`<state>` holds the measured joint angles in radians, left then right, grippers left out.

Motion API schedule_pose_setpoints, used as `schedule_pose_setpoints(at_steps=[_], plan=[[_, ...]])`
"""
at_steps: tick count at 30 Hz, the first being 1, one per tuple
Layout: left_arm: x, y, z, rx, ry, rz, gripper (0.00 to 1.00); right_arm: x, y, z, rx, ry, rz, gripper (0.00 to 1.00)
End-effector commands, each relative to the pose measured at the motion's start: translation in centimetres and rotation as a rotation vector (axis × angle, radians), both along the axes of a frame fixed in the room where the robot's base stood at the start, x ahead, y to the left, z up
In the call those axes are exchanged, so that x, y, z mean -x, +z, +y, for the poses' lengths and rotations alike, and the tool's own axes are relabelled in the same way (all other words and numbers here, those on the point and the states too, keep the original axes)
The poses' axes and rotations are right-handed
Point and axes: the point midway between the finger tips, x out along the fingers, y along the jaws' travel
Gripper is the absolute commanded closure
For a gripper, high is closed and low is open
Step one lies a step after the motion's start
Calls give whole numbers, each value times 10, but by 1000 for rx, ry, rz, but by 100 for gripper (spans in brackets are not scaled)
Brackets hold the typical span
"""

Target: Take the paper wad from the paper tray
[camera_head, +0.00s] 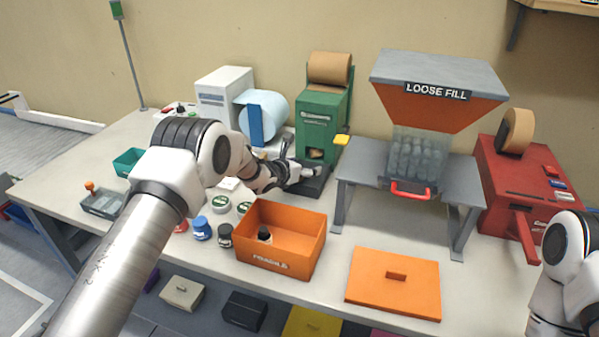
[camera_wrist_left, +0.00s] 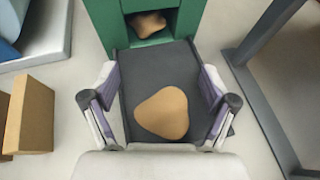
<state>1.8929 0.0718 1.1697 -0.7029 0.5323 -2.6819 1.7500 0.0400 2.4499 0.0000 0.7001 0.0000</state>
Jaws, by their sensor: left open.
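A tan paper wad (camera_wrist_left: 162,113) lies on the dark paper tray (camera_wrist_left: 140,66) in the left wrist view. In the head view the tray (camera_head: 318,185) juts out below the green paper machine (camera_head: 317,112), and my left gripper hides the wad on it. My left gripper (camera_wrist_left: 159,104) is open, with one finger on each side of the wad and a gap to it on both sides. It also shows over the tray in the head view (camera_head: 300,174). A second tan wad (camera_wrist_left: 148,25) sits inside the machine's opening. My right gripper is out of view.
An orange open box (camera_head: 281,262) with a dark jar inside stands in front, its orange lid (camera_head: 394,283) to the right. The grey loose-fill stand (camera_head: 354,176) is right of the tray. Several small jars stand left of the box.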

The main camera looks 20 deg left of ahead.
Motion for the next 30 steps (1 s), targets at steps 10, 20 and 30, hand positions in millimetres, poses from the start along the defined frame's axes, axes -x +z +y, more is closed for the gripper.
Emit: schedule_pose_setpoints(at_steps=[10, 20, 30], plan=[[0, 0, 0, 0, 0, 0, 60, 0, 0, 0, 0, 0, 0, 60], [0, 8, 0, 0, -1, -1, 60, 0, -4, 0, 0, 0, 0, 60], [0, 84, 0, -1, -1, -2, 60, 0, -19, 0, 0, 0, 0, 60]])
